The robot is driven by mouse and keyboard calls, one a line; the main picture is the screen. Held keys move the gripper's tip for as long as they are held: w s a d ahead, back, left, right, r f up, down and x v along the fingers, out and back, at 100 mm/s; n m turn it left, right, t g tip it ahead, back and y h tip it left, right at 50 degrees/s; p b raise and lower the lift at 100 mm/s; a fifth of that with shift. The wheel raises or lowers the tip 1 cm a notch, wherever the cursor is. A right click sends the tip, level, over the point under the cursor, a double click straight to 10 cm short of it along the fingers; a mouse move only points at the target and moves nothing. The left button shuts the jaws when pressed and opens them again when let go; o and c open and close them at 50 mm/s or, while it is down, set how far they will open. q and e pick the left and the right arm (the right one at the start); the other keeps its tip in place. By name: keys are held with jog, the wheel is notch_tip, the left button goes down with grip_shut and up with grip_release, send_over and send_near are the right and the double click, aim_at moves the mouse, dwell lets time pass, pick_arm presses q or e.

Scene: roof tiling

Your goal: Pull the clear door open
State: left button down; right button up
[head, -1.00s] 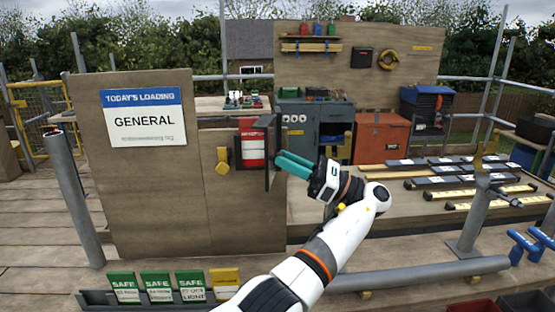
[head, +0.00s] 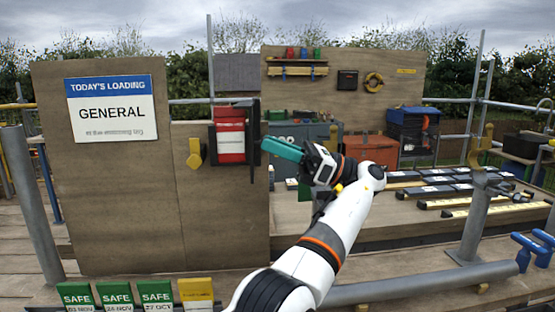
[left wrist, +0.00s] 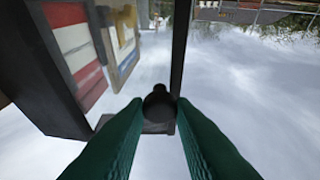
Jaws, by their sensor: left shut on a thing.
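A dark-framed case (head: 213,143) with a red and white thing (head: 230,138) inside is fixed to the wooden board. Its clear door (head: 255,140) shows nearly edge-on at the case's right, standing out from the board, so it is open. My left gripper (head: 266,144), with green fingers, is at the door's right side. In the left wrist view the fingers close around a small dark knob (left wrist: 158,98) at the door's dark frame (left wrist: 180,50). The open case (left wrist: 45,85) is on the left there. My right gripper is not in view.
A yellow handle-like fitting (head: 195,153) is on the board left of the case. A loading sign (head: 112,108) hangs further left. Green SAFE tags (head: 115,296) stand at the front. A bench with dark and yellow strips (head: 455,190) lies right of my arm.

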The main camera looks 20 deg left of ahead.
pick_arm(q)
jog(key=shift+r, duration=0.15)
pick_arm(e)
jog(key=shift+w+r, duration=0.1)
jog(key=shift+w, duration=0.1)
pick_arm(q)
jog(key=c, duration=1.2)
grip_release()
jog(key=shift+w+d, duration=0.1)
jog(key=shift+c, duration=0.2)
